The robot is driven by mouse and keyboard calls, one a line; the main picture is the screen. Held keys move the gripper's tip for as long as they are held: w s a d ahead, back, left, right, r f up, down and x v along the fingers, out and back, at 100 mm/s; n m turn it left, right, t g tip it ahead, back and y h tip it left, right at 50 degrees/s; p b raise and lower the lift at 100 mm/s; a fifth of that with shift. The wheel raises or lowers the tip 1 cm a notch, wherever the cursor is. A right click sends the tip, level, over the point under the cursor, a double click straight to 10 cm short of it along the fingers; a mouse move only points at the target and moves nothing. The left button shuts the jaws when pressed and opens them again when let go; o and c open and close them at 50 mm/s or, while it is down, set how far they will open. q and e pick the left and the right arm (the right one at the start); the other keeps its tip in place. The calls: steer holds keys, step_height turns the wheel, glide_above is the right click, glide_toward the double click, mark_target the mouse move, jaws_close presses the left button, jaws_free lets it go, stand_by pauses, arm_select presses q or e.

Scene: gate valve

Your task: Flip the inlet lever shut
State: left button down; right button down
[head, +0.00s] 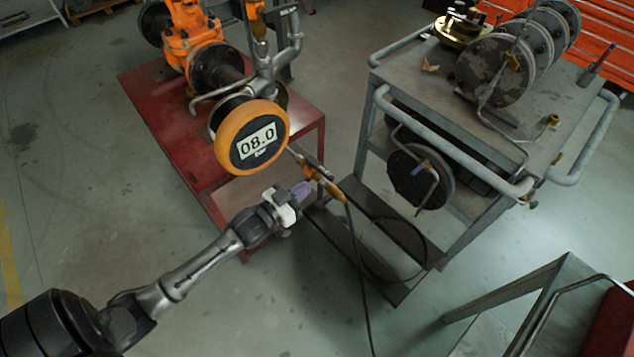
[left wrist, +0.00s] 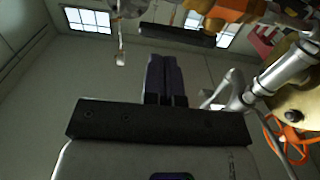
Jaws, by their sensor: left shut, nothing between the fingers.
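My left gripper (head: 303,189) is shut and empty, with its purple-grey fingers pointing up and right in the head view. The fingers (left wrist: 164,76) also show pressed together in the left wrist view. Just right of the fingertips is the hose inlet fitting (head: 313,166), with a yellow-orange piece (head: 331,189) at its lower end. I cannot tell which part is the inlet lever, or whether the fingers touch the fitting. The orange-rimmed gauge (head: 252,142) reads 08.0, above and left of the gripper. My right gripper is not in view.
The orange valve (head: 191,40) and grey pipework stand on a red stand (head: 150,98). A black hose (head: 358,265) hangs from the fitting to the floor. A grey cart (head: 420,75) with black discs stands to the right. Floor at the left is clear.

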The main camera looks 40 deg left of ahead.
mark_target(324, 175)
arm_select(q)
steer(key=shift+w+d+b, duration=0.2)
steer(key=shift+w+b, duration=0.2)
steer(key=shift+w, duration=0.85)
steer(key=shift+w+d+b, duration=0.15)
steer(key=shift+w+b, duration=0.25)
steer(key=shift+w, duration=0.8)
